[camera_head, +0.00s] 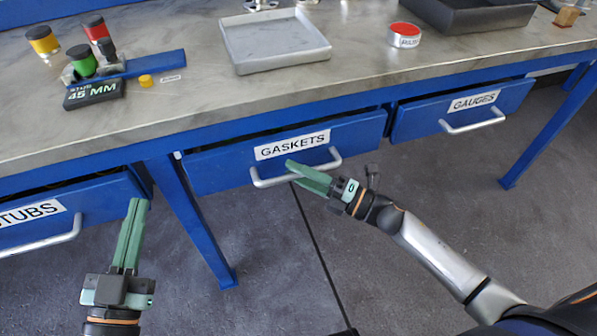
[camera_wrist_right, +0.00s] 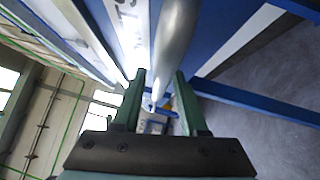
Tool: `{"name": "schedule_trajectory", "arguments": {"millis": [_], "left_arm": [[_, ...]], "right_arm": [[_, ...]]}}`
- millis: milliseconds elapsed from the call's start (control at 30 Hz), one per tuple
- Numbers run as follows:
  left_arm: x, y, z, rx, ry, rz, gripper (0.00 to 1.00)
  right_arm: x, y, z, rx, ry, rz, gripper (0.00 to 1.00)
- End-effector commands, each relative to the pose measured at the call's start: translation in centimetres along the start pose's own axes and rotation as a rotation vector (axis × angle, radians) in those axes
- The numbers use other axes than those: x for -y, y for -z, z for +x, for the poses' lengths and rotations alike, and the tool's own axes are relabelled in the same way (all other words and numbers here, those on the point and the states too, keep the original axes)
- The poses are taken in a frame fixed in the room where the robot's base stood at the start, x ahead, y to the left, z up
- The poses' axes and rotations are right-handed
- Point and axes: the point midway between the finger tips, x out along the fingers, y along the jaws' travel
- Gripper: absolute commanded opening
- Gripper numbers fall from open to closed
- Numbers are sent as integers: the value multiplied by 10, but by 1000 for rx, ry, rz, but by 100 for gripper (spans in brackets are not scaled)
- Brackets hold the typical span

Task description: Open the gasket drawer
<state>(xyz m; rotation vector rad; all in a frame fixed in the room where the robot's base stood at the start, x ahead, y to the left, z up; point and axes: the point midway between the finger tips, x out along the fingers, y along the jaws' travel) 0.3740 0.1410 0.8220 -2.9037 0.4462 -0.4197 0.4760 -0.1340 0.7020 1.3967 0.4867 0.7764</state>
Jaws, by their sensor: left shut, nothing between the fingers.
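The gasket drawer (camera_head: 225,168) is a blue drawer under the middle of the bench, with a white GASKETS label (camera_head: 292,144). A narrow dark gap shows above its front. Its silver bar handle (camera_head: 263,182) runs below the label. My right gripper (camera_head: 292,172) is at this handle with its green fingers apart. In the right wrist view the handle (camera_wrist_right: 175,40) runs between the open fingers (camera_wrist_right: 160,95); I cannot tell whether they touch it. My left gripper (camera_head: 138,203) is shut and empty, in front of the STUBS drawer's right end.
The STUBS drawer (camera_head: 95,195) is at left and the GAUGES drawer (camera_head: 410,120) at right, both with bar handles. A blue table leg (camera_head: 195,225) stands left of the gasket drawer. The bench top holds a grey tray (camera_head: 275,42) and a red-topped tin (camera_head: 404,35).

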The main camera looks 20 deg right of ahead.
Motion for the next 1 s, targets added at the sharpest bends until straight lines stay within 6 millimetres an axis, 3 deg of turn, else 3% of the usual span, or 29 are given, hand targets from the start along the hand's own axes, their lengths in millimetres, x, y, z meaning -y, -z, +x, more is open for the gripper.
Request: {"name": "schedule_trajectory", "arguments": {"millis": [33,367,1000], "left_arm": [[0,0,0,0,0,0,0],[0,0,1,1,0,1,0],[0,0,1,0,0,1,0]], "right_arm": [[0,0,0,0,0,0,35],[0,0,0,0,0,0,0],[0,0,0,0,0,0,0]]}}
